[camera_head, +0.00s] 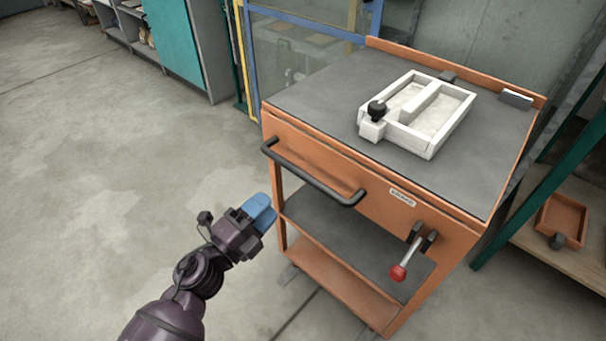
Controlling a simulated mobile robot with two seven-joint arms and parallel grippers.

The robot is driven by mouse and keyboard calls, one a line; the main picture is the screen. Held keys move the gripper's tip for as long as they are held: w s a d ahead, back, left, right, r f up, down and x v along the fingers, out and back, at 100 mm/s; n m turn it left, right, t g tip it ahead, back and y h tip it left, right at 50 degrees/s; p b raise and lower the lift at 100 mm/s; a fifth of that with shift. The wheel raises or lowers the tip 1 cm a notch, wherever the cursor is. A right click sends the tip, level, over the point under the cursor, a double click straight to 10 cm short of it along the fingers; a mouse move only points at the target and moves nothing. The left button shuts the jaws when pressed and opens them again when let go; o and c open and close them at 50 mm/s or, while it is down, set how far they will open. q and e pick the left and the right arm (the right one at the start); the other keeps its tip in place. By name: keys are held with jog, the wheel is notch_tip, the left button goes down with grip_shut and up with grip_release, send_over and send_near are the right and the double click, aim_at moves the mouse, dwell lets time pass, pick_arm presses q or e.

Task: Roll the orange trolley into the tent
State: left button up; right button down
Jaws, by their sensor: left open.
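The orange trolley (380,197) stands in front of me on the right, with a dark grey top, lower shelves and a black push handle (315,175) on its near side. A lever with a red knob (398,271) sits at the right of that side. A white frame-like box (448,128) with a black knob lies on the top. My left gripper (262,212) with blue fingertips is open and empty, below and left of the handle, apart from it. My right gripper is not in view. I cannot pick out the tent for certain; a blue-framed clear panel (300,48) stands behind the trolley.
Bare concrete floor (90,170) is free on the left. A teal cabinet (172,38) and grey shelves stand at the back left. A green-legged bench with an orange tray (562,218) stands close on the right. A wall is behind the trolley.

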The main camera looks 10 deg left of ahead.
aim_at(301, 170)
pick_arm(q)
jog(key=x, duration=1.1)
jog(key=shift+d, duration=0.2)
jog(key=shift+c, duration=0.3)
grip_shut()
